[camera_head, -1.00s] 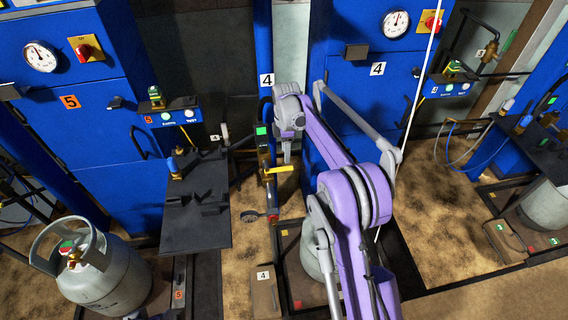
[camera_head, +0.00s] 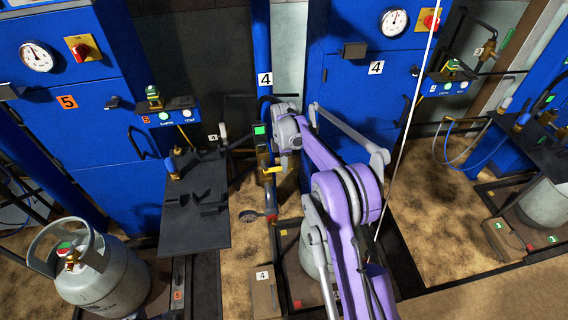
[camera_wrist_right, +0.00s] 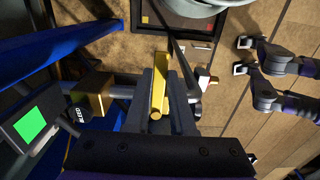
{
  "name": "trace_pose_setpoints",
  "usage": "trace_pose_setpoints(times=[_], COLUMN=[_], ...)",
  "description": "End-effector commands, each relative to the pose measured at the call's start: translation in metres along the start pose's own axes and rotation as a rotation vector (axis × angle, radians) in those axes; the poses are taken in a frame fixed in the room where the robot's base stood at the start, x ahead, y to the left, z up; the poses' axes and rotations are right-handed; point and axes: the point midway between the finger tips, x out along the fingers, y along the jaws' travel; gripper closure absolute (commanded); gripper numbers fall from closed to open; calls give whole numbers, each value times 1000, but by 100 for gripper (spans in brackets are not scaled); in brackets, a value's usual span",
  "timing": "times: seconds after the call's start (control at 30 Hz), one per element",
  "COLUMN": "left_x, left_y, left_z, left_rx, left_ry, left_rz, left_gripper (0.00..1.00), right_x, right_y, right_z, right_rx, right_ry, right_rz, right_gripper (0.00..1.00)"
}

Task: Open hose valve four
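The yellow lever handle (camera_head: 271,169) of hose valve four sits low on the blue pipe marked 4. It also shows in the right wrist view (camera_wrist_right: 159,85). My right gripper (camera_head: 284,165) reaches down to the handle, hiding part of it in the head view. In the wrist view its two grey fingers (camera_wrist_right: 164,104) straddle the handle, which lies lengthwise between them. Whether both fingers press on it cannot be told. A brass block with a green square (camera_head: 261,130) is just above the handle on the pipe.
A grey gas cylinder (camera_head: 98,272) stands at the lower left. A black shelf (camera_head: 195,222) juts out left of the valve. Blue cabinets with gauges stand behind. A tan box marked 4 (camera_head: 264,294) is on the floor below. A thin pale cable hangs right of my arm.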

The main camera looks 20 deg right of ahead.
Motion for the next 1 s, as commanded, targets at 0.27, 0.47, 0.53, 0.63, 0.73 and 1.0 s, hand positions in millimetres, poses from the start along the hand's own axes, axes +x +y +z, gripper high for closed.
trace_pose_setpoints(times=[0.27,0.47,0.53,0.63,0.73,1.0], left_x=[0,0,0,0,0,0], left_y=[0,0,0,0,0,0], left_z=[0,0,0,0,0,0], left_rx=[0,0,0,0,0,0], left_ry=[0,0,0,0,0,0], left_rz=[0,0,0,0,0,0], left_gripper=[50,50,50,50,50,50], right_x=[0,0,0,0,0,0], right_y=[0,0,0,0,0,0], right_z=[0,0,0,0,0,0], right_rx=[0,0,0,0,0,0], right_ry=[0,0,0,0,0,0], right_rz=[0,0,0,0,0,1], right_gripper=[100,100,100,100,100,100])
